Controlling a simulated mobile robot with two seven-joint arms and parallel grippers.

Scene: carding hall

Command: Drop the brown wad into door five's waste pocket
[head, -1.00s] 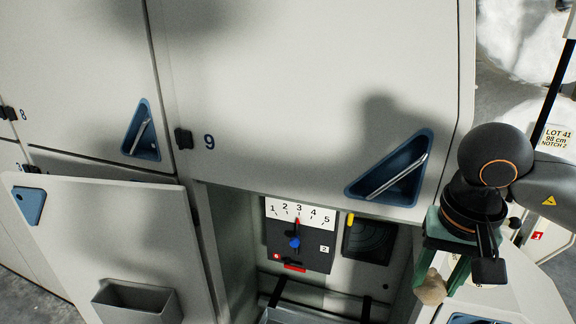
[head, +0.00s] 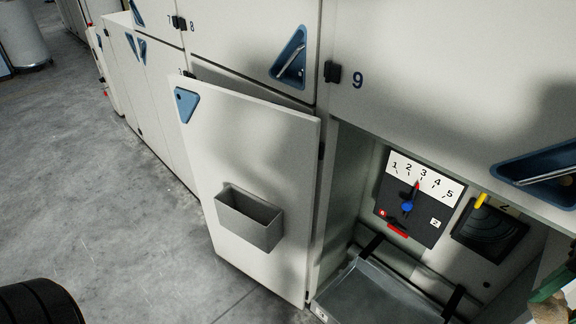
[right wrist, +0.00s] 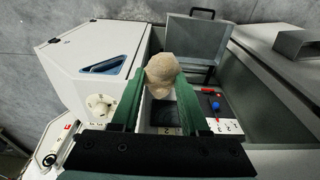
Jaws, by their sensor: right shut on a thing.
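My right gripper (right wrist: 160,80) is shut on the brown wad (right wrist: 161,68), a pale tan lump between two green fingers. In the head view the right gripper (head: 553,286) is cut off at the right edge and only part of it shows. The waste pocket (head: 249,229) is a grey open-topped box on the inner face of the open door (head: 260,135), left of the gripper and apart from it. No number is readable on that door. A grey box like it shows at the upper right in the right wrist view (right wrist: 302,43). My left gripper is not in view.
Right of the door is an open bay with a numbered dial panel (head: 415,200), a dark square window (head: 490,232) and a grey tray (head: 365,298) low down. Closed door 9 (head: 430,50) overhangs the bay. Bare floor (head: 110,190) lies to the left.

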